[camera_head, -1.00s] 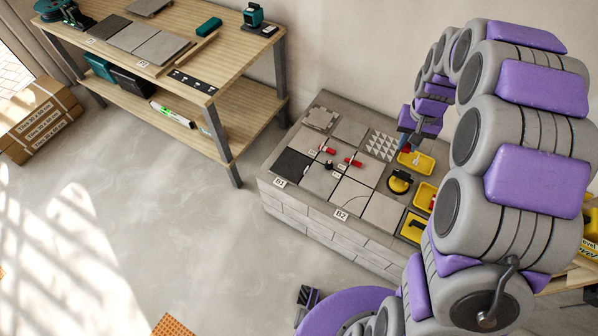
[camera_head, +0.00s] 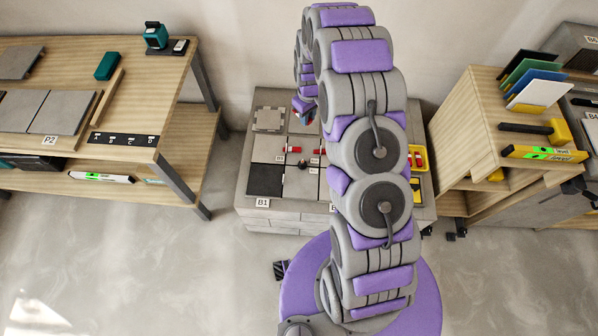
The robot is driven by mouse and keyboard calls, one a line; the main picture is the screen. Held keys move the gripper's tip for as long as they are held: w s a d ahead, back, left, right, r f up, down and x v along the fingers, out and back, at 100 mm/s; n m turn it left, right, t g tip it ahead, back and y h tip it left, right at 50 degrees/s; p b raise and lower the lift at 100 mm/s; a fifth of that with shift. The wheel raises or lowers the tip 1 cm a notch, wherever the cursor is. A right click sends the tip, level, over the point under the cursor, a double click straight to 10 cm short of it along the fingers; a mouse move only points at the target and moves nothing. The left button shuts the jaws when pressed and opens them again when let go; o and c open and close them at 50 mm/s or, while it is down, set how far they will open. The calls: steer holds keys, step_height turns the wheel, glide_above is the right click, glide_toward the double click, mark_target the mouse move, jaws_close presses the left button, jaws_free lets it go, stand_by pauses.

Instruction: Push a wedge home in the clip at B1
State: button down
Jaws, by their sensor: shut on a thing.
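My gripper (camera_head: 304,110) is small in the picture, above the back of the grey block bench (camera_head: 285,221). It is shut on what looks like a red wedge, mostly hidden at its tips. The B1 label (camera_head: 263,202) is on the bench's front left, below a dark square (camera_head: 265,181). Light grey tiles (camera_head: 268,149) lie behind it. A red wedge (camera_head: 293,150) lies at the tile joint, with another red piece (camera_head: 316,152) to its right. A small black piece (camera_head: 302,165) stands just below them. How the wedges sit in their clips is too small to tell.
My arm hides the bench's middle right; part of a yellow tray (camera_head: 417,158) shows beyond it. A wooden table (camera_head: 183,107) with tiles stands left. A wooden shelf unit (camera_head: 452,128) with a yellow level (camera_head: 545,153) stands right.

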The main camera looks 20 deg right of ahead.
step_height(320, 180, down, 11)
steer(key=d+n, duration=0.2)
steer(key=n, duration=0.7)
glide_toward(300, 182)
steer(key=shift+s+d+f+p, duration=0.1)
steer(key=shift+d+f+p, duration=0.15)
steer(key=shift+d, duration=0.3)
steer(key=shift+s+d+f+p, duration=0.1)
steer(key=shift+d+f, duration=0.1)
steer(key=shift+d, duration=0.35)
steer(key=shift+a+f+b, duration=0.25)
steer(key=shift+a, duration=0.25)
steer(key=shift+a+f+b, duration=0.2)
steer(key=shift+a+f, duration=0.05)
steer(key=shift+a, duration=0.2)
steer(key=shift+a+f, duration=0.2)
steer(key=shift+f, duration=0.1)
steer(key=shift+f+b, duration=0.4)
steer(key=shift+b, duration=0.15)
steer(key=shift+d+f+b, duration=0.85)
steer(key=shift+d+f, duration=0.05)
steer(key=shift+f, duration=0.5)
steer(key=shift+f+b, duration=0.2)
steer(key=shift+b, duration=0.15)
steer(key=shift+a+f, duration=0.1)
steer(key=shift+a, duration=0.6)
steer(key=shift+w+d, duration=0.1)
steer(key=shift+d, duration=0.55)
steer(key=shift+w+a, duration=0.1)
steer(key=shift+a, duration=0.75)
